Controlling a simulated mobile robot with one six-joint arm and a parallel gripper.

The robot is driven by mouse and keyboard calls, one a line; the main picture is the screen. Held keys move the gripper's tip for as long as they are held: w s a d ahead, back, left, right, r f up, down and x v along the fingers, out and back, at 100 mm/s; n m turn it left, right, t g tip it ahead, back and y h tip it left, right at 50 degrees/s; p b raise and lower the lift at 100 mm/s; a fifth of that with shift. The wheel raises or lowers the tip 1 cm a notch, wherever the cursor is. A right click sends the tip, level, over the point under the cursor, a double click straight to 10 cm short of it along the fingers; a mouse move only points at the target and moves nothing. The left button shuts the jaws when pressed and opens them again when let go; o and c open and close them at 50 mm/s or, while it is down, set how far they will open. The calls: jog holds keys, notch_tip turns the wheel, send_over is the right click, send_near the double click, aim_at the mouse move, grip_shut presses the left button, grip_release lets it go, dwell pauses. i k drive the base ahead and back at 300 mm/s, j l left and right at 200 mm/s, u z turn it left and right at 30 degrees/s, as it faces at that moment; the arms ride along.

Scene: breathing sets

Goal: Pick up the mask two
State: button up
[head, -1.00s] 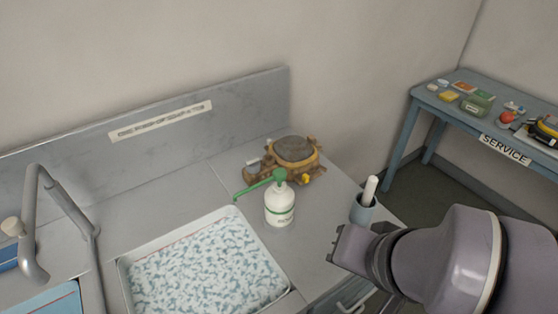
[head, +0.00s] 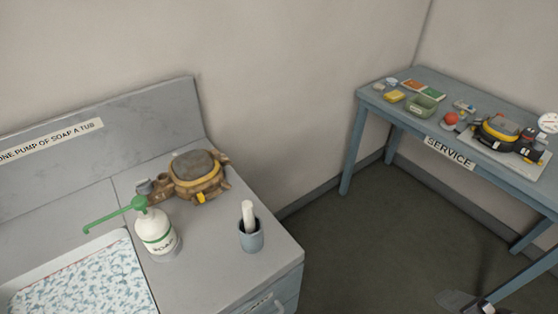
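Two mask-like breathing sets show in the head view, and I cannot read a number on either. One, brown and dirty with a yellow band and a grey top (head: 198,172), lies on the grey counter at the left. The other, black and yellow (head: 497,132), lies on a pale board (head: 473,142) on the service table at the right.
A foamy tub (head: 140,285) is at lower left. The blue service table (head: 372,102) bears a green tray (head: 421,104), a red ball (head: 450,118) and small items. Floor between is clear.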

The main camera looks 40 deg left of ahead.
aim_at(191, 173)
jog(key=i+l+u, duration=0.15)
jog(key=i, duration=0.35)
jog(key=i+l+u, duration=0.15)
jog(key=i+l, duration=0.15)
jog(key=i, duration=0.2)
jog(key=i+l+u, duration=0.1)
jog(key=i+l, duration=0.2)
jog(key=i, duration=0.15)
jog(key=i+j+u, duration=0.2)
jog(key=u, duration=0.3)
jog(key=i+j+u, duration=0.25)
jog(key=u, duration=0.2)
jog(key=i+j+u, duration=0.25)
jog(key=u, duration=0.25)
jog(key=i+u, duration=0.3)
jog(key=u, duration=0.15)
jog(key=i+u, duration=0.25)
jog(key=u, duration=0.25)
jog(key=i+l+u, duration=0.2)
jog(key=u, duration=0.25)
jog(key=i+j+u, duration=0.1)
jog(key=i+u, duration=0.15)
jog(key=i, duration=0.3)
